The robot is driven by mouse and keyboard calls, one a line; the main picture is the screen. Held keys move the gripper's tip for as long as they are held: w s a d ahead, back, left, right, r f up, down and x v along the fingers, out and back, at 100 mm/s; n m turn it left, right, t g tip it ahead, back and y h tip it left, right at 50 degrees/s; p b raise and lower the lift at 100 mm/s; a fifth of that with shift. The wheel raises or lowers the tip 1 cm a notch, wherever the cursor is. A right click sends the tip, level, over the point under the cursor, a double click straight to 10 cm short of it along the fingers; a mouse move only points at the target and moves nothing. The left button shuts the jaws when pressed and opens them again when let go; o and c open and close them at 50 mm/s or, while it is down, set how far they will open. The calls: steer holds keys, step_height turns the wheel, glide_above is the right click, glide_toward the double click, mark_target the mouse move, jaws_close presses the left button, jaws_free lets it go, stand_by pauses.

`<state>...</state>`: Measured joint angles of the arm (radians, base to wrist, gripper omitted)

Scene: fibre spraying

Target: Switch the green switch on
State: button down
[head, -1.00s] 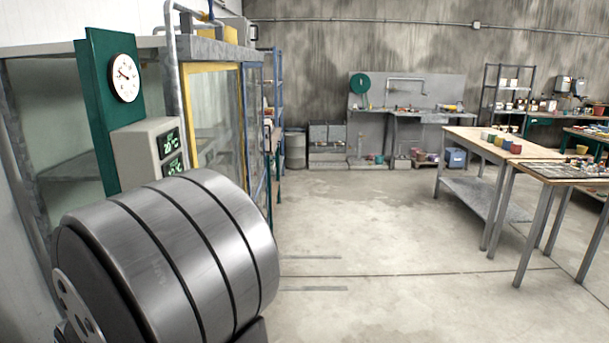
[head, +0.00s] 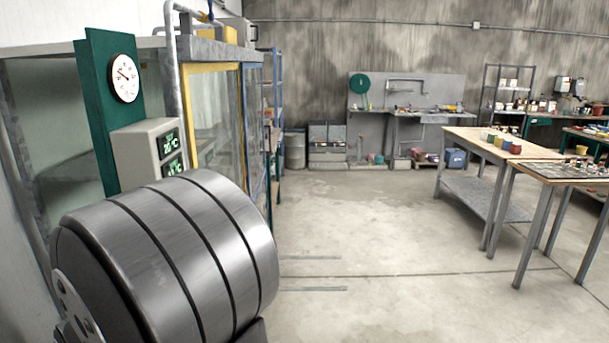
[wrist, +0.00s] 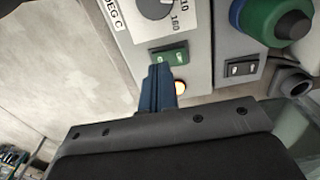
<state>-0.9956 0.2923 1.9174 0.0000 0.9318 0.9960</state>
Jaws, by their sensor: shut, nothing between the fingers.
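The green switch (wrist: 169,54) shows in the wrist view, set in a light grey control panel (wrist: 200,60) below a round dial. My gripper (wrist: 160,70) is shut and empty. Its blue fingers point up at the panel, with their tips just below the green switch and overlapping its lower edge in the picture. I cannot tell whether they touch it. Neither the switch nor the gripper shows in the head view.
A second, black switch (wrist: 241,68) sits on the panel to the right, below a green and blue knob (wrist: 275,20). In the head view, a grey box with digital readouts (head: 150,150) stands by a glazed cabinet (head: 213,110). Open floor (head: 370,240) lies to the right.

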step_height(320, 180, up, 7)
stand_by(0.8)
step_height(320, 180, down, 7)
steer(key=shift+r, duration=0.75)
